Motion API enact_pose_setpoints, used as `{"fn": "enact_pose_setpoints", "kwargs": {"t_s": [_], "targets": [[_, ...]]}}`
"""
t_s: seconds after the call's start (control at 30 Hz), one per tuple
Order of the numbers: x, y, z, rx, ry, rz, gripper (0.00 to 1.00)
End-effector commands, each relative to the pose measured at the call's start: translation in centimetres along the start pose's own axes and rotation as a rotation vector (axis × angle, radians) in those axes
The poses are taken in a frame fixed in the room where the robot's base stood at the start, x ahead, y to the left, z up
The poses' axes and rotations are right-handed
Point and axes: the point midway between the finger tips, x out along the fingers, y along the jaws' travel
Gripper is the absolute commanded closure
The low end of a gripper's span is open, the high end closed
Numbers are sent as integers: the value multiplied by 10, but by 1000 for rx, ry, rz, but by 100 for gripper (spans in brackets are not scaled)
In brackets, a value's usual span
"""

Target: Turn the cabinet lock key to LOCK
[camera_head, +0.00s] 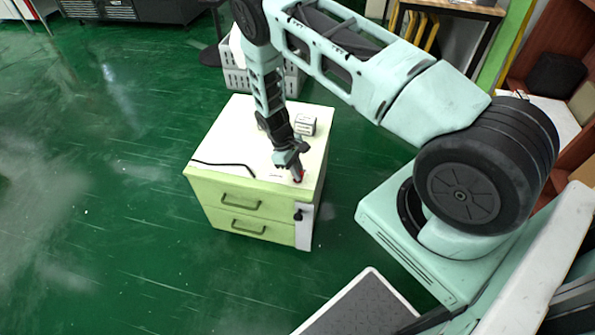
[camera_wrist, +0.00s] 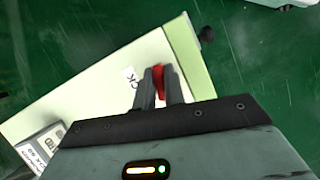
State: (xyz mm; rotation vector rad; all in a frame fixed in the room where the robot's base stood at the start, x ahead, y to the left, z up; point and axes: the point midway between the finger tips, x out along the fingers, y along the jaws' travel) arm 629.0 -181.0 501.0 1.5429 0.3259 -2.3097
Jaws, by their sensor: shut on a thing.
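The pale yellow-green cabinet (camera_head: 235,128) has two drawers with handles and stands on the green floor. My gripper (camera_head: 297,174) points down at the front right part of its top. A red piece, seemingly the key (camera_head: 300,177), shows at the fingertips. In the wrist view, my gripper (camera_wrist: 161,88) is shut on the red key (camera_wrist: 158,77), which is partly hidden by the fingers. A white label (camera_wrist: 131,77) with black letters lies beside the fingers; only its last letters, seemingly "CK", show. The key's exact angle cannot be told.
A black cable or strip (camera_head: 225,164) lies near the front left. A black knob (camera_head: 298,214) sticks out from the cabinet's front right. A grey crate (camera_head: 236,79) stands behind. Floor left is clear.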

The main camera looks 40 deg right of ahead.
Motion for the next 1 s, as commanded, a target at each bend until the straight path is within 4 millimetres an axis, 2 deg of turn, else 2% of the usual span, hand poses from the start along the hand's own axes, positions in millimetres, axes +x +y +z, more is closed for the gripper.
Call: {"fn": "enact_pose_setpoints", "kwargs": {"t_s": [1.0], "targets": [[-1, 1, 0, 890, 1, -370, 100]]}}
